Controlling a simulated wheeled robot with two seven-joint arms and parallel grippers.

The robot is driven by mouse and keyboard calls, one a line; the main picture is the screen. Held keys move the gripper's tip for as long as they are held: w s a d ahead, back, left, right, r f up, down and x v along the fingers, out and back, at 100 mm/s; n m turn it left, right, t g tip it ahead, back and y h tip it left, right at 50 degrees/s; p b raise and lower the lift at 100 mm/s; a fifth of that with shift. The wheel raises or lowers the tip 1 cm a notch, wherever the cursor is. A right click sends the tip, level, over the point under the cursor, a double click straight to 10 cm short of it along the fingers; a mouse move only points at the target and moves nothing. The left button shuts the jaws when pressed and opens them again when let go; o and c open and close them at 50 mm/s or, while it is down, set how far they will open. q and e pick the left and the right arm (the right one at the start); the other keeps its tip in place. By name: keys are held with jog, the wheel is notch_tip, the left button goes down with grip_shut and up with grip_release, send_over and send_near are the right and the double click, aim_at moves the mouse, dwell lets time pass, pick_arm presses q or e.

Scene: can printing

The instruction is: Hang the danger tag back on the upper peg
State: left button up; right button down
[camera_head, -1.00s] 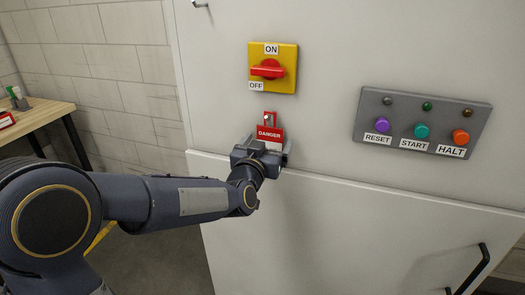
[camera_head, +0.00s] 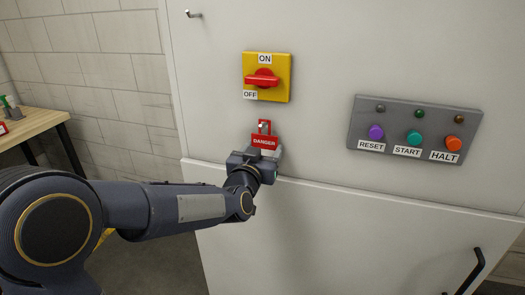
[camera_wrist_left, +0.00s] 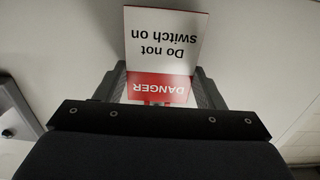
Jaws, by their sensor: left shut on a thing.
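The danger tag (camera_head: 264,142) has a red top band and a white lower part. In the head view it is upright against the cabinet door, below the yellow switch. My left gripper (camera_head: 262,156) is shut on its lower part from below. In the left wrist view the tag (camera_wrist_left: 163,50) appears upside down between the two fingers of the left gripper (camera_wrist_left: 162,88). I cannot tell whether the tag's top loop still hangs on a lower peg. The upper peg (camera_head: 193,14) is a small bare metal hook at the cabinet's top left. My right gripper is not in view.
The yellow switch plate (camera_head: 266,77) with a red knob is just above the tag. A grey button panel (camera_head: 414,130) is to the right. A black handle (camera_head: 468,272) sticks out at lower right. The door between switch and upper peg is clear.

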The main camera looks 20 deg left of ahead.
pick_arm(q)
jog(key=shift+r+p, duration=0.5)
jog(key=shift+r, duration=0.25)
jog(key=shift+r, duration=0.1)
jog(key=shift+s, duration=0.1)
jog(key=shift+s+a+p, duration=0.1)
jog(key=shift+s+p, duration=0.4)
jog(key=shift+s, duration=2.4)
jog(key=shift+r, duration=0.1)
